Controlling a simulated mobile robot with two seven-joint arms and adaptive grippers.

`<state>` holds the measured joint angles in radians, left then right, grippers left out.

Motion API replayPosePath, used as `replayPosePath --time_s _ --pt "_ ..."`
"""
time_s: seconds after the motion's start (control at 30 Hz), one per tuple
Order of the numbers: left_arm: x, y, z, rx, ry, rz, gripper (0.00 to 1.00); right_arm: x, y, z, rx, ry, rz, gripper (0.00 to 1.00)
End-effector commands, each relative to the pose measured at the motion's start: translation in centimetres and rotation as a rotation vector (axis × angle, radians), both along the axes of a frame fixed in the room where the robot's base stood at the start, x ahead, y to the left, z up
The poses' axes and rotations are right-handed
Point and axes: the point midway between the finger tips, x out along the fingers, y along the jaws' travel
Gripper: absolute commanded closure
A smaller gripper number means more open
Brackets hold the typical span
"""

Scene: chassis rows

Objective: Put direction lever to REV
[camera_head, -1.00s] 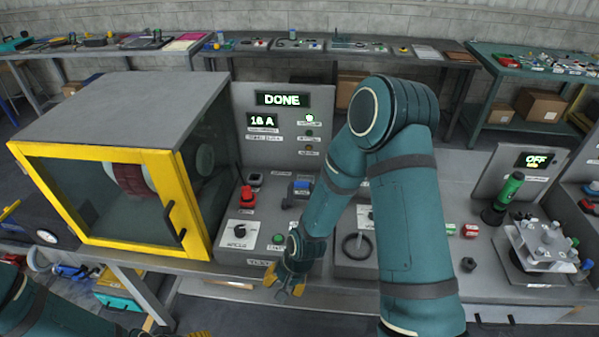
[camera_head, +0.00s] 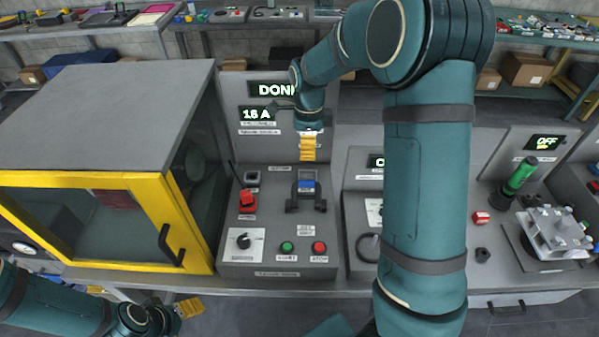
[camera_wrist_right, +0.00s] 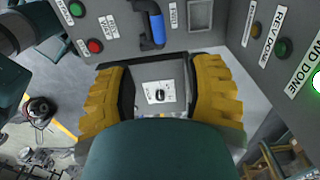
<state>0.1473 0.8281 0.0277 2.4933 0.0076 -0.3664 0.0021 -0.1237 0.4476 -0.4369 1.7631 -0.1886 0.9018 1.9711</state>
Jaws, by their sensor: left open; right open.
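A lever with a blue grip on a black frame (camera_head: 306,188) stands on the left console, but its labels are too small to read. It also shows at the top of the right wrist view (camera_wrist_right: 153,28). My right gripper (camera_head: 307,150) is above and behind this lever in the head view, in front of the upright display panel, pointing down. In the right wrist view its yellow fingers (camera_wrist_right: 160,100) are apart with nothing held, and the lever lies beyond them. Labels "REV DONE" and "FWD DONE" (camera_wrist_right: 277,38) show beside indicator lights; the FWD light is lit green. My left gripper (camera_head: 190,307) is open at lower left.
A red lever (camera_head: 247,199), a black knob (camera_head: 242,241), a green button (camera_head: 287,247) and a red button (camera_head: 319,247) share the console. A yellow-framed enclosure (camera_head: 180,225) stands to the left. My right arm hides part of the middle console (camera_head: 352,262).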

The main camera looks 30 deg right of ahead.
Motion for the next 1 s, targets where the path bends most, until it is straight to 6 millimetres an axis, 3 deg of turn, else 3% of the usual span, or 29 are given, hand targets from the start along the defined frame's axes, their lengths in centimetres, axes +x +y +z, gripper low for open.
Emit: replayPosePath --time_s 0.17,0.6,0.8,1.0 --pt "0.0 0.0 -0.3 0.001 0.0 0.0 0.34 -0.1 0.1 -2.3 0.001 0.008 0.001 0.47" --pt "0.1 0.0 -0.9 0.002 -0.001 0.001 0.34 -0.3 0.2 -10.7 0.001 0.006 0.001 0.47" --pt "0.1 0.0 -1.0 0.002 -0.001 0.001 0.34 -0.3 0.2 -13.0 0.001 0.003 0.002 0.47" --pt "0.1 0.0 -1.0 0.002 -0.001 0.001 0.34 -0.3 0.2 -13.7 0.001 0.002 0.003 0.47"
